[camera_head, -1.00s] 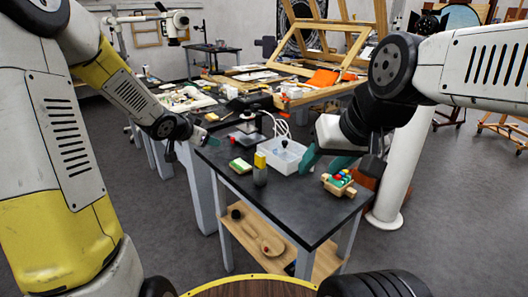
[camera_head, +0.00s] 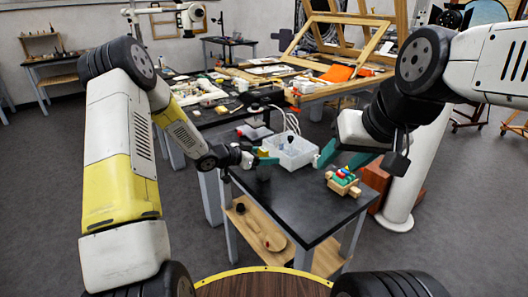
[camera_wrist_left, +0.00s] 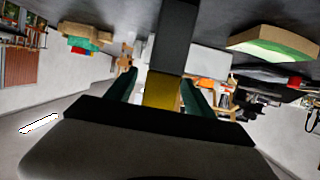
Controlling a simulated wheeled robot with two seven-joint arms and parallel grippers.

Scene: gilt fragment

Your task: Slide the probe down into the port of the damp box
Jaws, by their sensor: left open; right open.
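A grey upright piece with a yellow block on it, which I take for the probe (camera_wrist_left: 162,91), shows between the two green fingers of my left gripper (camera_wrist_left: 160,80) in the left wrist view. Those fingers are open, with the yellow part between them. In the head view my left gripper (camera_head: 266,158) hides most of this piece. The damp box (camera_head: 290,153) is a whitish tub on the table just behind and right of the left gripper, with a dark knob and white cables at it. Its port cannot be made out. My right gripper (camera_head: 337,160) is open and empty, right of the box.
The dark table (camera_head: 295,205) has free room at its front. A wooden holder with coloured pieces (camera_head: 342,183) stands at its right edge. A green-and-tan sponge (camera_wrist_left: 270,46) lies near the left gripper. A cluttered bench (camera_head: 205,110) stands behind.

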